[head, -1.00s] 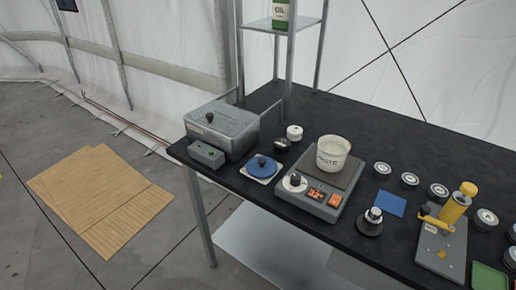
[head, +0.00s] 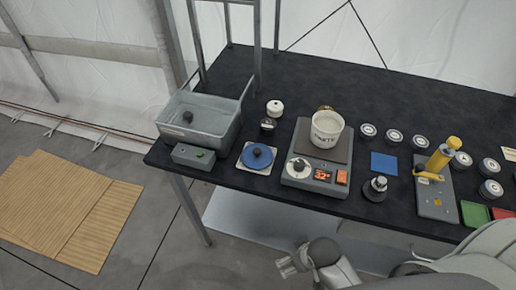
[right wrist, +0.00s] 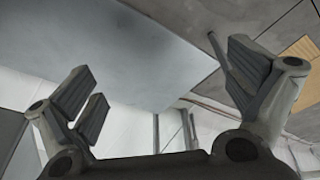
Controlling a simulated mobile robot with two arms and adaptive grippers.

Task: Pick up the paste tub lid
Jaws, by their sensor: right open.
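A round blue lid (head: 257,156) with a dark knob lies on a white square pad near the table's front edge, apparently the paste tub lid. The white paste tub (head: 326,129) stands upright and open on a grey scale (head: 316,170). My right gripper (head: 290,264) is low in the head view, in front of the table and apart from the lid. In the right wrist view my right gripper (right wrist: 165,88) has its fingers spread with nothing between them. My left gripper is not in view.
A grey metal basin (head: 199,117) stands left of the lid, with a small grey box (head: 193,155) before it. A small black-topped jar (head: 268,125) and a white one (head: 274,107) stand behind. Several round tins, a blue square (head: 384,163) and a yellow-handled press (head: 437,180) lie right.

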